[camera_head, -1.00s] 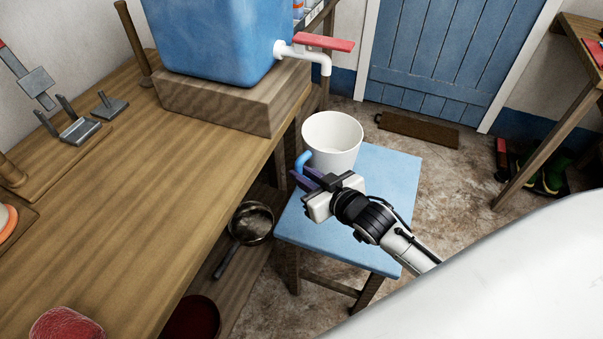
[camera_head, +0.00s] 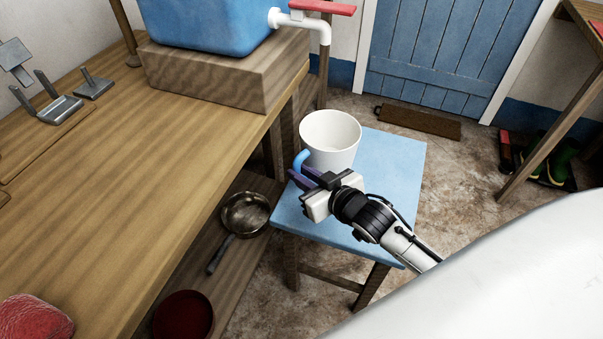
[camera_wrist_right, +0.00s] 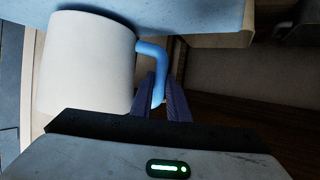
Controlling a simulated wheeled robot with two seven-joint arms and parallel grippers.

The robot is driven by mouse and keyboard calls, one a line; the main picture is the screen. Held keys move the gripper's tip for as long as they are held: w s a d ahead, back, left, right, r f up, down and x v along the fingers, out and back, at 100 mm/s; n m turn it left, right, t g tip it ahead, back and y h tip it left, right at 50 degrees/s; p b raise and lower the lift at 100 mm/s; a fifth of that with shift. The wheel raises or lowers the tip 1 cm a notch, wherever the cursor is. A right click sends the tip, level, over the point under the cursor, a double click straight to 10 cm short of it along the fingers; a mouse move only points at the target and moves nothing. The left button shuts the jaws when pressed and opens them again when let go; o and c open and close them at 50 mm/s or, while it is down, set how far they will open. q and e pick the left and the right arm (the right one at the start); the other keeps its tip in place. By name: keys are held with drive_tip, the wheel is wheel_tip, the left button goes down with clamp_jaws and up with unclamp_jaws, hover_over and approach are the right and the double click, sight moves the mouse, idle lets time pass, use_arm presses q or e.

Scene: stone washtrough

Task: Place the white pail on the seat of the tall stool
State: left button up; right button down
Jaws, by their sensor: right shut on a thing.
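The white pail (camera_head: 330,138) is upright over the back left part of the blue seat of the tall stool (camera_head: 385,190). Whether its base touches the seat I cannot tell, as the base is partly hidden. My right gripper (camera_head: 304,176) is shut on the pail's blue handle, at the pail's near left side. In the right wrist view the pail (camera_wrist_right: 85,65) fills the left side, and the fingers (camera_wrist_right: 165,105) are around the lower end of the blue handle (camera_wrist_right: 152,70). My left gripper is not in view.
A wooden counter (camera_head: 130,150) runs along the left, with a blue tank (camera_head: 210,35) and its white tap (camera_head: 315,28) on a wooden block. A pan (camera_head: 246,214) and red bowl (camera_head: 183,315) are on the shelf below. The seat's right half is clear.

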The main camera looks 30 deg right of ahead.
drive_tip(key=shift+f+b, duration=0.3)
drive_tip(key=shift+f, duration=0.2)
drive_tip(key=c, duration=1.6)
unclamp_jaws()
drive_tip(key=shift+f, duration=0.1)
drive_tip(key=shift+s, duration=0.25)
drive_tip(key=shift+p+v, duration=1.15)
drive_tip(key=shift+v, duration=3.8)
